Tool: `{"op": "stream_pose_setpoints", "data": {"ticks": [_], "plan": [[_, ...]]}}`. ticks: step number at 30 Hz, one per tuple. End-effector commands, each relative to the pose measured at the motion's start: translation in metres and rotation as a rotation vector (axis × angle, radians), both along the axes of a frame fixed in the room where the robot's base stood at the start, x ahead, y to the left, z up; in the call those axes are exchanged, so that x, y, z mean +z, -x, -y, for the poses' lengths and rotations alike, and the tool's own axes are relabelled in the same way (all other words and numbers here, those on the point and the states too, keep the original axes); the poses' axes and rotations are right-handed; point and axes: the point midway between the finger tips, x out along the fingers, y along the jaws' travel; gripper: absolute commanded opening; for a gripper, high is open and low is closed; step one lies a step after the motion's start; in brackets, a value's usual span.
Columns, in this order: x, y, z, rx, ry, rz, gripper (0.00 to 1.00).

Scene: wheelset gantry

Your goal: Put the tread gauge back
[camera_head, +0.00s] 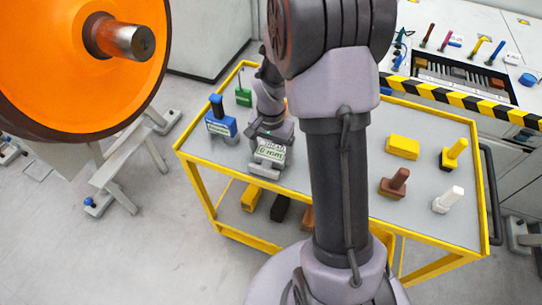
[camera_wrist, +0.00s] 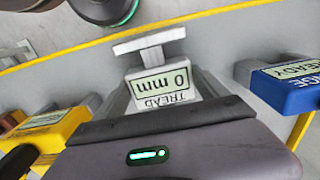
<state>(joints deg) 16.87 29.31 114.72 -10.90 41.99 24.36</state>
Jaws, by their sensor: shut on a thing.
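The tread gauge (camera_head: 269,154) is a pale grey block with a display. The gauge is at the left part of the yellow-framed trolley (camera_head: 342,185). I cannot tell whether it touches the top. A blue gauge (camera_head: 221,122) stands close to its left in the head view; it also shows at right in the wrist view (camera_wrist: 292,85).
A green-based tool (camera_head: 243,96) stands behind. Yellow (camera_head: 402,147), brown (camera_head: 394,183) and white (camera_head: 447,200) items stand on the trolley's right part. The orange wheel (camera_head: 85,55) is at upper left. A striped bench (camera_head: 470,100) is at right. My arm hides the trolley's middle.

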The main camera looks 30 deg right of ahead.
Motion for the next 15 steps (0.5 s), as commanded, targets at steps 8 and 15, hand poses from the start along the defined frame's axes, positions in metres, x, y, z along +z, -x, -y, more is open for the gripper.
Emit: {"op": "stream_pose_setpoints", "data": {"ticks": [8, 15], "plan": [[-0.0107, 0.0003, 0.0000, 0.000, 0.000, 0.001, 0.93], [-0.0105, 0.0000, 0.0001, 0.000, 0.001, 0.002, 1.00]]}}
